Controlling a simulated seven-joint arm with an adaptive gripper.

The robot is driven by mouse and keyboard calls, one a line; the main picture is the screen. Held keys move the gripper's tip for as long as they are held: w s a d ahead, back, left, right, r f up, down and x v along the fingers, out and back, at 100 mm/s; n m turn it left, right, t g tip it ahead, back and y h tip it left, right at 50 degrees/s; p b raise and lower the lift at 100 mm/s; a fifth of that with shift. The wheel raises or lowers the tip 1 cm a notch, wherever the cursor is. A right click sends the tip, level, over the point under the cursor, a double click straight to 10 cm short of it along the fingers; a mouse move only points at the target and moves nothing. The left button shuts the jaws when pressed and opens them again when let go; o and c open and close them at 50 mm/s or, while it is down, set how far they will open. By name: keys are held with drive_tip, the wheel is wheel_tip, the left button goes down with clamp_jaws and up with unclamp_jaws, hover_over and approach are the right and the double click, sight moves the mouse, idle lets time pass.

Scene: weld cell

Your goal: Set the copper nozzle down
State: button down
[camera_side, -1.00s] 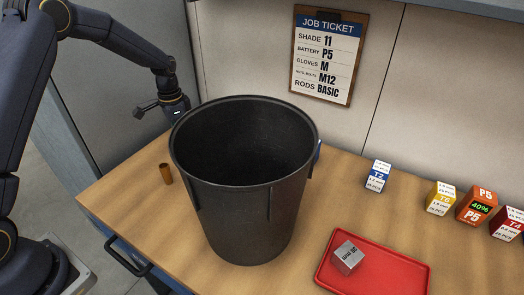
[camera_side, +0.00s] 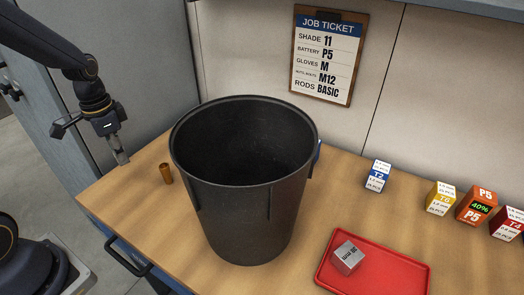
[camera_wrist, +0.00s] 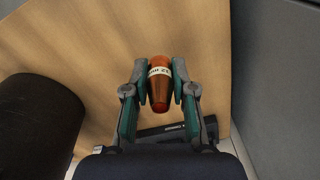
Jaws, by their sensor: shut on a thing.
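The copper nozzle (camera_wrist: 158,88) is between the two fingertips of my gripper (camera_wrist: 159,84) in the wrist view. It is orange-brown and tapered, with a pale lettered band around it. The fingers are shut on its sides. In the side view my gripper (camera_side: 121,157) points down at the left edge of the wooden bench (camera_side: 130,205), left of the bin. The held nozzle cannot be made out there, and its gap to the bench is unclear.
A large black bin (camera_side: 250,215) stands right of my gripper. A red tray (camera_side: 385,275) with a grey block (camera_side: 347,257) lies at front right. Several small labelled boxes, including a blue and white one (camera_side: 377,177), stand along the right. A grey panel (camera_side: 50,120) rises behind my gripper.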

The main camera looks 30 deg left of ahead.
sight(117, 191)
drive_tip(key=shift+n, duration=0.9)
drive_tip(key=s+a+f, duration=0.1)
drive_tip(key=s+a, duration=0.1)
drive_tip(key=s+f, duration=0.1)
drive_tip(key=s, duration=0.1)
drive_tip(key=shift+a+f, duration=0.35)
drive_tip(key=shift+a, duration=0.05)
wheel_tip(117, 191, down, 6)
drive_tip(key=shift+f, duration=0.25)
drive_tip(key=shift+f, duration=0.1)
drive_tip(key=c, duration=1)
unclamp_jaws()
drive_tip(key=shift+o, duration=0.2)
